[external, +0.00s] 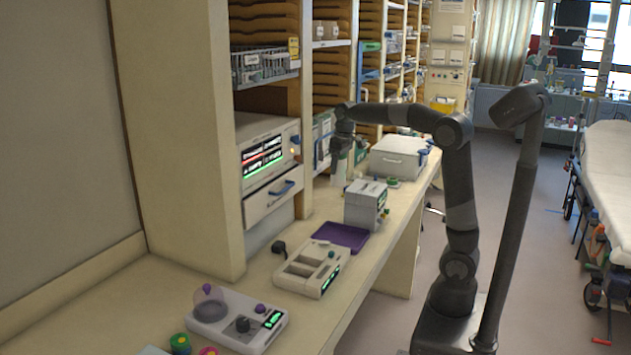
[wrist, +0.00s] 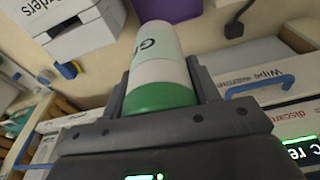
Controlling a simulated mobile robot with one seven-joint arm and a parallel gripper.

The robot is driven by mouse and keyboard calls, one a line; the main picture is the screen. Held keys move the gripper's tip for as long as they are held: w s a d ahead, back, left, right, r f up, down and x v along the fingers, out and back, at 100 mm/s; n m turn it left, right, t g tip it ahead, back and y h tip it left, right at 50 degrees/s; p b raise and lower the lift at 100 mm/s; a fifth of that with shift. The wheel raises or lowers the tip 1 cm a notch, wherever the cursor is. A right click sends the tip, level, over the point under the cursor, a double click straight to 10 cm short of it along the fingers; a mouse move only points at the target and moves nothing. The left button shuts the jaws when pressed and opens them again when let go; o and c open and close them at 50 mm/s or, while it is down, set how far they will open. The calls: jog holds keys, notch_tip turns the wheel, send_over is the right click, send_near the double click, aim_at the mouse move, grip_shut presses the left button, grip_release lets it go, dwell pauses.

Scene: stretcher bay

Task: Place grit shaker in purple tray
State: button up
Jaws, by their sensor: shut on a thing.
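The grit shaker (wrist: 155,68) is a white and pale green cylinder with a dark green end and the letters "Gr" on its side. It sits between the two fingers of my gripper (wrist: 163,82), which is shut on it. In the external view my gripper (external: 343,150) points down at the far part of the counter, with the pale shaker (external: 339,175) below it. I cannot tell whether the shaker touches the counter. The purple tray (external: 341,236) lies flat and looks empty on the counter, nearer the camera than my gripper.
A grey box device (external: 362,205) stands between my gripper and the tray. A white lidded box (external: 397,158) is to the right of my gripper. Cream devices (external: 312,268) stand in front of the tray. A shelf unit (external: 270,100) rises along the left.

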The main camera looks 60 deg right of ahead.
jog(key=shift+n, duration=0.4)
jog(key=a+f, duration=0.1)
jog(key=f, duration=0.6)
jog(key=a+f, duration=0.1)
jog(key=f, duration=0.6)
jog(key=a+f, duration=0.1)
jog(key=f, duration=0.6)
jog(key=shift+s+f, duration=0.35)
jog(key=o, duration=1.2)
jog(key=shift+f, duration=0.1)
